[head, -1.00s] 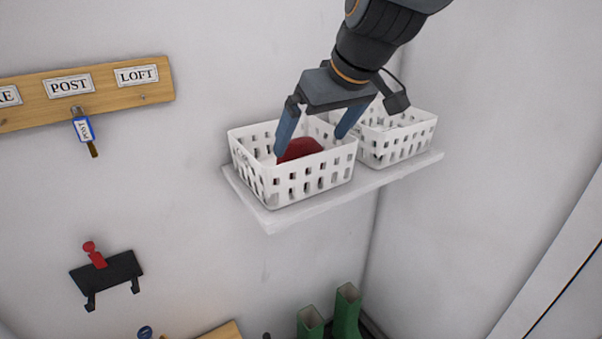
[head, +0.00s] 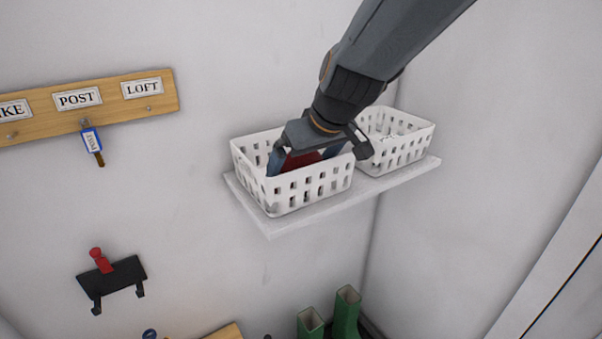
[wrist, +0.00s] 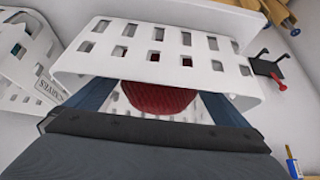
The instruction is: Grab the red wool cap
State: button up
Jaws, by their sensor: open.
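The red wool cap (head: 301,160) lies inside the left white basket (head: 311,194) on the wall shelf, partly hidden by the basket wall and my gripper. In the wrist view the ribbed red cap (wrist: 158,97) shows between the two blue fingers. My gripper (head: 303,167) is open and points down into the left basket, with a finger on either side of the cap. I cannot tell whether the fingers touch it. The fingertips are hidden in the basket.
A second white basket (head: 402,150) stands to the right on the same white shelf (head: 300,219). A wooden key rail (head: 110,109) with a tagged key is on the wall at left. A dark hook plate (head: 112,283) is below it. Green boots (head: 346,312) stand at the bottom.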

jog(key=c, duration=0.8)
jog(key=shift+r, duration=0.15)
